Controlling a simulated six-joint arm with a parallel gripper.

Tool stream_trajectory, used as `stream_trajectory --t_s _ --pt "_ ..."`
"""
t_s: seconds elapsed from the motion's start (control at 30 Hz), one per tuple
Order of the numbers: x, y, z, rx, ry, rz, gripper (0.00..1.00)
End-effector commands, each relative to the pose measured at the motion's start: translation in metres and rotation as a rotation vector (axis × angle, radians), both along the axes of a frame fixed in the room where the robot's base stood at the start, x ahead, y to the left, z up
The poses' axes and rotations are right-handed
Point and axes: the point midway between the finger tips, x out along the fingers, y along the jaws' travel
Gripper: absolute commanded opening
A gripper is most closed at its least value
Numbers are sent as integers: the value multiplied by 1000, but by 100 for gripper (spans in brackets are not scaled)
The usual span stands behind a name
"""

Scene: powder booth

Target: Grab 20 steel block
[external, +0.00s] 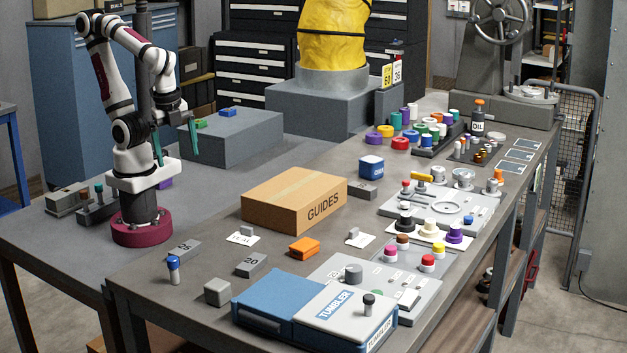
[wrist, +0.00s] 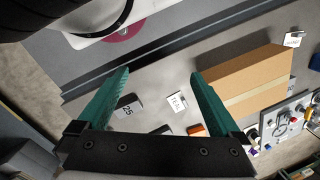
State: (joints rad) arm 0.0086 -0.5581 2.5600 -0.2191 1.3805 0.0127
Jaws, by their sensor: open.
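The grey steel block marked 20 (external: 251,264) lies flat on the bench in the external view, in front of a white card (external: 243,236) and left of an orange block (external: 303,247). A similar block marked 25 (external: 184,250) lies to its left. In the wrist view the 25 block (wrist: 128,106) shows between my fingers. A dark block (wrist: 162,130), apparently the 20, is partly hidden by the gripper's bar. My gripper (external: 175,147) is open and empty, its teal fingers apart, high above the bench and well behind the blocks. It also spans the wrist view (wrist: 159,76).
A cardboard GUIDES box (external: 295,200) stands behind the blocks. A blue-and-white tumbler case (external: 315,308), a plain grey cube (external: 217,292) and a blue-topped peg (external: 173,269) are in front. Panels with pegs and knobs crowd the right side.

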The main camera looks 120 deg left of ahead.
Motion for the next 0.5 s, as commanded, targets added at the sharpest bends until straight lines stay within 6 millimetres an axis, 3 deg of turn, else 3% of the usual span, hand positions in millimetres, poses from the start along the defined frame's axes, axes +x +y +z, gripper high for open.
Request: stream_trajectory --t_s 0.13,0.17,0.27,0.37,0.4,0.5 --pt "18 -1 7 42 57 -93 100" --pt "29 -2 10 70 89 -150 100" --pt "87 -22 14 214 222 -412 100" --pt "150 -67 0 408 342 -695 100" --pt "171 -91 -10 490 378 -803 100" --pt "204 -153 -43 688 442 -1031 100"
